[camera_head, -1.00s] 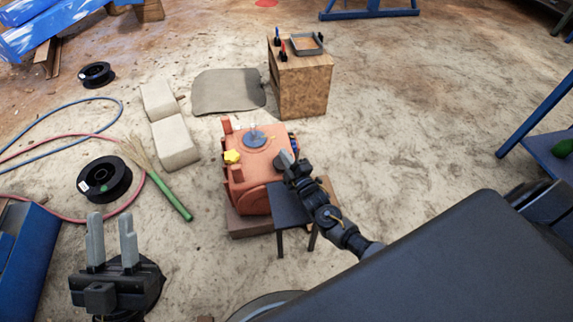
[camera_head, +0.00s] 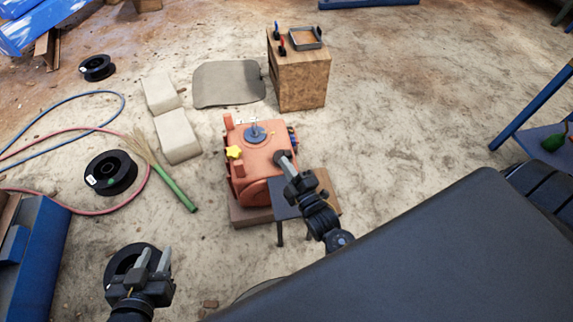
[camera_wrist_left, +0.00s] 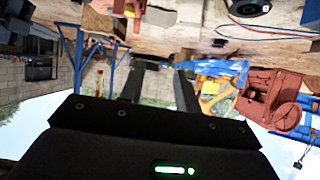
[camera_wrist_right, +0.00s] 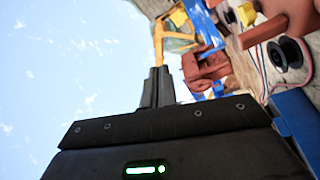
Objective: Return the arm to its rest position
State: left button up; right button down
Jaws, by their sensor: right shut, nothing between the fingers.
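My right gripper (camera_head: 283,160) is shut and empty beside the right side of the orange jaw crusher (camera_head: 258,157). I cannot tell whether it touches the crusher. Its fingers are together in the right wrist view (camera_wrist_right: 158,86). The crusher has a yellow star knob (camera_head: 234,152) on its left. My right arm hides part of the small dark table (camera_head: 286,208) beside the crusher.
A wooden cabinet (camera_head: 300,85) with a tray (camera_head: 306,39) stands behind the crusher. Pale blocks (camera_head: 178,137), a broom (camera_head: 176,188) and a black spool (camera_head: 111,172) lie left. A blue bench (camera_head: 35,250) is at lower left. The ground at right is mostly clear.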

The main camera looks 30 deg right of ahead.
pick_arm(q)
jog(key=shift+s+a+f+g, duration=0.25)
jog(key=shift+a+f+g, duration=0.1)
jog(key=shift+f+g, duration=0.1)
pick_arm(e)
jog(key=shift+s+a+r, duration=0.25)
jog(key=shift+s, duration=0.25)
